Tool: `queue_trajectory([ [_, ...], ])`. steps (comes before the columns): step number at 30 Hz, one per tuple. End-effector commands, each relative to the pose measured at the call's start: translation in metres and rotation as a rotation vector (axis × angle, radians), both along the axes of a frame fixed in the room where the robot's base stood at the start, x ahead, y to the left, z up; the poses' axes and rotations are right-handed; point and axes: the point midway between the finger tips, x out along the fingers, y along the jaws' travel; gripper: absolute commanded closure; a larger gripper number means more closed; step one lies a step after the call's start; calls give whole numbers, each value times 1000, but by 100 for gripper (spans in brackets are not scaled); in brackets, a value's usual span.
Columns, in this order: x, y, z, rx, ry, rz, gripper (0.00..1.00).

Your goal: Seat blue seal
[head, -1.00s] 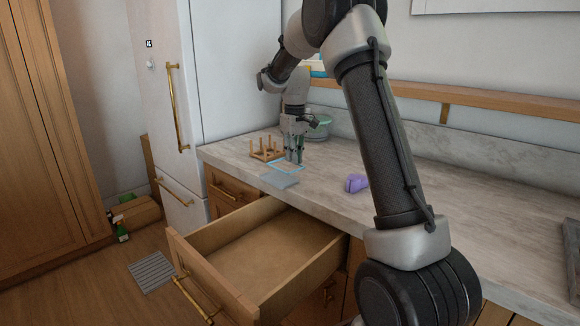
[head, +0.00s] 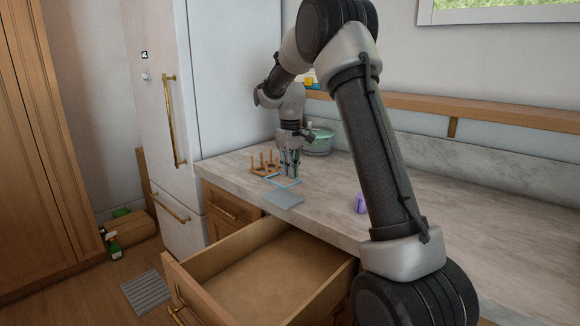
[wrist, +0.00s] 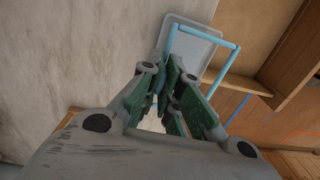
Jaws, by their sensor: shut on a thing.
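The blue seal is a thin light-blue rectangular frame (head: 284,187), seen just above or on the counter at my gripper's fingertips. It also shows in the wrist view (wrist: 222,70), reaching out from between the fingers. My gripper (head: 290,173) points down and is shut on one side of the seal; its green-padded fingers (wrist: 172,78) hide the gripped part. A flat grey-blue tray-like piece (head: 283,200) lies near the counter's front edge, below the seal in the head view. In the wrist view the seal partly overlaps this piece (wrist: 203,48). I cannot tell whether they touch.
A wooden peg rack (head: 262,168) stands left of my gripper. A green-rimmed pot (head: 320,141) is behind it. A purple object (head: 360,204) lies to the right. An open drawer (head: 265,268) juts out below the counter. The right-hand counter (head: 480,215) has free room.

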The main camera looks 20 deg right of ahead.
Motion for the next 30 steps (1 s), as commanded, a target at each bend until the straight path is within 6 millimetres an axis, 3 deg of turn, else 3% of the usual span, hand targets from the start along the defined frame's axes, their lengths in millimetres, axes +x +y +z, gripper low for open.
queue_trajectory([
  [12, 0, 0, -37, 0, 2, 0, 100],
  [30, 0, 0, -42, 0, 0, 0, 100],
])
